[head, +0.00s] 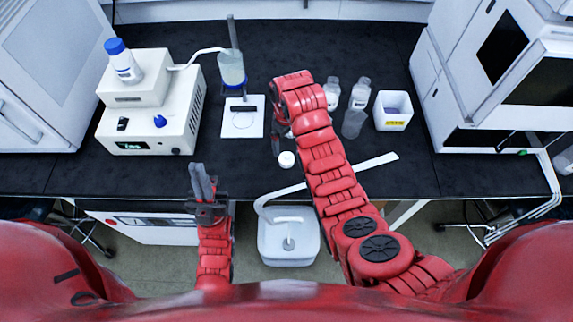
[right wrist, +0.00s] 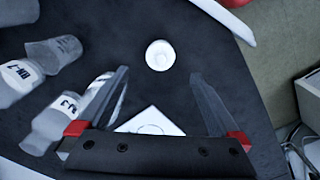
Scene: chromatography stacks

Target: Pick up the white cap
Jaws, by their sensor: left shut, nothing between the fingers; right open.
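The white cap (head: 287,160) lies on the black bench top, near the front edge, just beside my right arm in the head view. In the right wrist view the cap (right wrist: 160,55) is a round white disc beyond the fingertips, in line with the gap between them. My right gripper (right wrist: 162,82) is open and empty, apart from the cap. In the head view the right gripper is mostly hidden under its red arm. My left gripper (head: 202,180) is shut and empty, pointing up in front of the bench edge.
A white pump box (head: 150,125) stands left.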

